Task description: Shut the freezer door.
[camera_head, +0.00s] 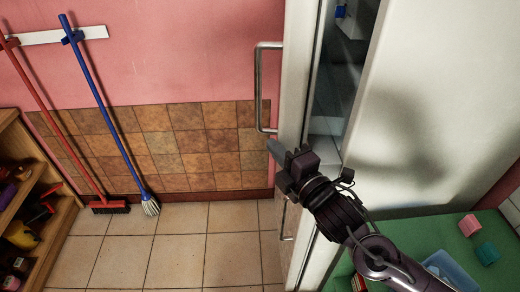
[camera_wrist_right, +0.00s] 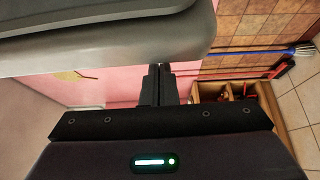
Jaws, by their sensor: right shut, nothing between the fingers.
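The freezer door (camera_head: 298,70) is a pale panel seen nearly edge-on, with a metal bar handle (camera_head: 258,88) on its left side. It stands ajar. A gap to its right shows the freezer inside (camera_head: 338,85), with shelves and a small blue item. My right gripper (camera_head: 273,150) is shut and empty, in front of the door's edge just below the handle's lower end. I cannot tell whether it touches the door. Its closed fingers show in the right wrist view (camera_wrist_right: 158,75), near a large grey rounded surface that I cannot identify. My left gripper is out of view.
A second handle (camera_head: 286,222) is lower down. The tiled floor (camera_head: 180,250) between is clear. A green surface (camera_head: 430,235) with small blocks and a blue bin is at right.

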